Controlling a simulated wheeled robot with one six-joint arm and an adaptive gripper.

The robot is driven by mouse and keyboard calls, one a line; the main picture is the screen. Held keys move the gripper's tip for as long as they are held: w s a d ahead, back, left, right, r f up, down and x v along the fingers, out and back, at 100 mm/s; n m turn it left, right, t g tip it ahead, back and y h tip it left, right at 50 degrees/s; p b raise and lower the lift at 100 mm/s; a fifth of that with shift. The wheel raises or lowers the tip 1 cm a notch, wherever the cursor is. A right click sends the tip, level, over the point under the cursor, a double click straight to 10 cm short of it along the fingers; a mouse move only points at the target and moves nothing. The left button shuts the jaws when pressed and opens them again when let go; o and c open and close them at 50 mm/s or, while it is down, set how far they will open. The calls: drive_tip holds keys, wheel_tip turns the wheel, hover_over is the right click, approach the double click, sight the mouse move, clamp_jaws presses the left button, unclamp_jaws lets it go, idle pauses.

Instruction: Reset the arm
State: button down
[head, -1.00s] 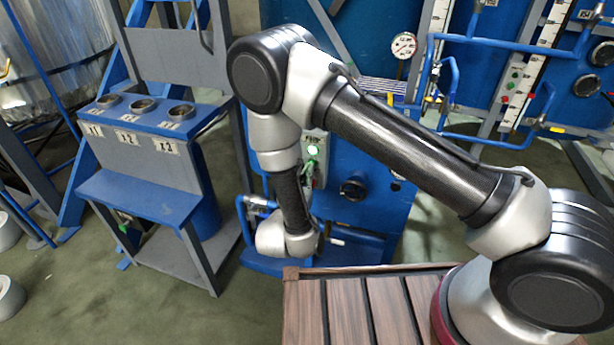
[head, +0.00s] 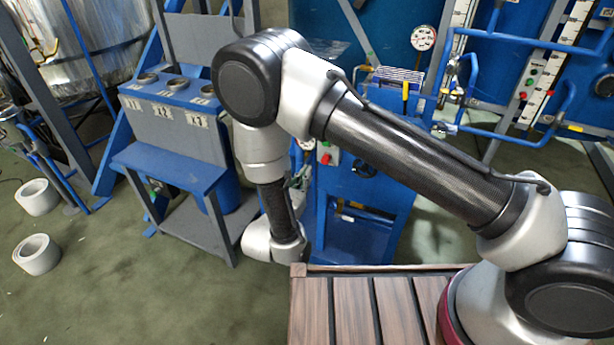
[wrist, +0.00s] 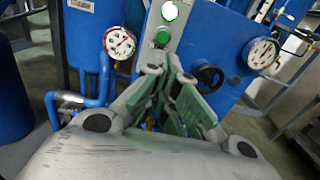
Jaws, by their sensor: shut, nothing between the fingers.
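My arm (head: 410,155) is bent in the head view. It reaches from its base at the lower right up to an elbow at the upper middle, then down to the wrist (head: 275,243) beside the wooden slatted deck. My gripper is hidden in that view. In the wrist view my gripper (wrist: 172,78) shows its green finger pads close together, with nothing between them. It points toward a blue panel (wrist: 208,45) with a green button (wrist: 162,37) and a black handwheel (wrist: 209,76). The fingers overlap the panel in the picture; I cannot tell the gap.
A blue stand (head: 165,165) with several labelled round holders is at the left. White rings (head: 37,253) lie on the green floor. The blue machine (head: 370,195) stands behind the deck (head: 357,315). Gauges (wrist: 119,43) flank the panel. Open floor shows at lower left.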

idle(0.4)
drive_tip(key=s+d+f+m+g+h, duration=0.2)
drive_tip(key=s+d+m+g+h, duration=0.15)
drive_tip(key=d, duration=0.45)
drive_tip(key=s+d+r+m+g+y, duration=0.3)
drive_tip(key=s+d+r+m, duration=0.3)
drive_tip(key=d+r+m, duration=0.3)
drive_tip(key=s+d+r+m+g+y, duration=0.2)
drive_tip(key=s+d+r+m+y, duration=0.2)
drive_tip(key=r, duration=1)
drive_tip(key=s+d+r+m+g+y, duration=0.3)
drive_tip(key=s+d+r+m, duration=0.7)
drive_tip(key=d+m, duration=0.5)
wheel_tip(320, 180, up, 2)
drive_tip(key=shift+d+r+g, duration=0.2)
drive_tip(key=shift+d+g, duration=0.15)
drive_tip(key=shift+d, duration=0.55)
